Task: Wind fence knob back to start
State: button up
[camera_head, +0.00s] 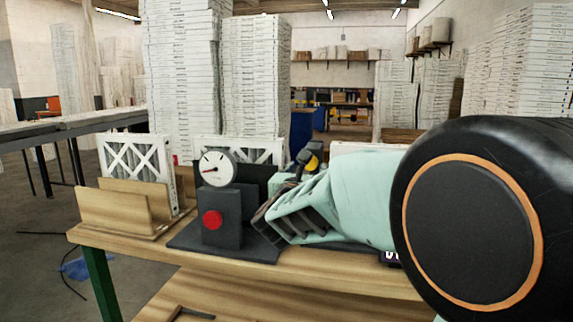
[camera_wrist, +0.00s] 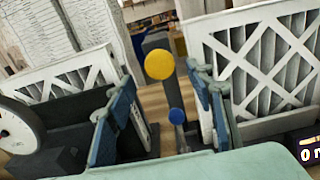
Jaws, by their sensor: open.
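A round yellow knob (camera_wrist: 160,64) tops a dark post in the wrist view. A smaller blue ball-ended knob (camera_wrist: 177,116) sits below it. I cannot tell which of them is the fence knob. My gripper (camera_wrist: 162,95) is open, with its blue-padded fingers to either side of the line to both knobs. No contact with either shows. In the head view my gripper (camera_head: 287,205) is over the bench, right of the dial gauge (camera_head: 216,168), and the yellow knob (camera_head: 312,162) shows just beyond it. My arm hides much of the fixture.
A wooden holder (camera_head: 125,205) with a white framed filter (camera_head: 140,165) is at the left. Another filter (camera_wrist: 265,70) stands close on the right in the wrist view, above a small digital display (camera_wrist: 306,150).

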aim_at(310, 164)
jog(key=x, duration=0.5)
jog(key=c, duration=1.2)
